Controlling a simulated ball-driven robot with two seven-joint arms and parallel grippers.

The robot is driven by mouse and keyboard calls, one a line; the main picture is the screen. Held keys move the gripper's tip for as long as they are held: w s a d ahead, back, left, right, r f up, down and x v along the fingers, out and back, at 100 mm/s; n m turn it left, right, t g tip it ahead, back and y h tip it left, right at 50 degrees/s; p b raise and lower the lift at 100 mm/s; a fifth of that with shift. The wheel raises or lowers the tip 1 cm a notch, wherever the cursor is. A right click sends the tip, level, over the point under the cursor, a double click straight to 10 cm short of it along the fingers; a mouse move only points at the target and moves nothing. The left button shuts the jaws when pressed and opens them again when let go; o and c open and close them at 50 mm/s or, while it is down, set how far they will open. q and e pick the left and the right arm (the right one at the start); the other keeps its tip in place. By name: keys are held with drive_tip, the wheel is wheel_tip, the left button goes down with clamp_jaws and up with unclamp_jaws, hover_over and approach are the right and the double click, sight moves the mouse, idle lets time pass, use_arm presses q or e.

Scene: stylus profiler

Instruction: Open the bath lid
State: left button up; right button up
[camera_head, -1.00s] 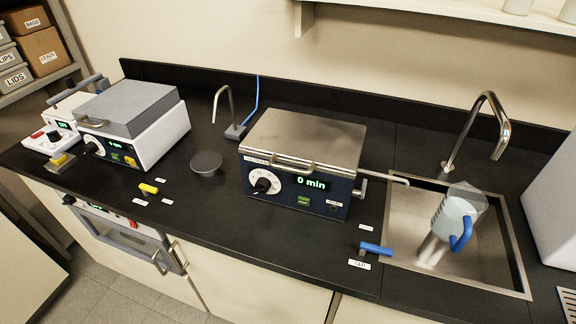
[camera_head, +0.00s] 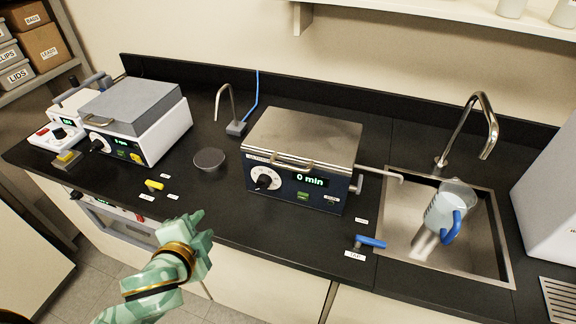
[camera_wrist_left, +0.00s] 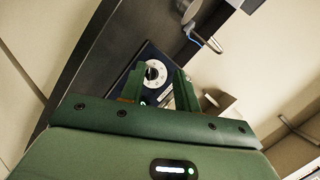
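The navy box with the "0 min" display, which looks like the bath (camera_head: 285,187), stands on the black counter. Its steel lid (camera_head: 308,135) is down flat on top, with a bar handle (camera_head: 291,163) along the front edge. The box front with its round dial (camera_wrist_left: 154,73) also shows in the left wrist view. My left gripper (camera_head: 205,232) is in front of the counter, left of and below the bath, apart from it. In the left wrist view its two fingers (camera_wrist_left: 160,82) stand apart with nothing held between them. My right gripper is not in view.
A white unit with a grey lid (camera_head: 130,105) stands to the left. At the right are a sink (camera_head: 480,262) with a jug (camera_head: 445,207) and a blue-handled tap (camera_head: 371,241). The counter front is mostly clear.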

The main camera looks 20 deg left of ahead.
sight(287, 168)
use_arm(q)
drive_tip(key=w+d+r+m+t+h, duration=0.3)
drive_tip(key=w+d+r+m+h, duration=0.25)
drive_tip(key=m+h, duration=0.45)
drive_tip(key=shift+m+y, duration=0.4)
drive_tip(key=x, duration=1)
drive_tip(key=d+x, duration=0.1)
drive_tip(key=x, duration=0.4)
drive_tip(key=shift+d, duration=0.15)
drive_tip(key=shift+r, duration=0.1)
clamp_jaws()
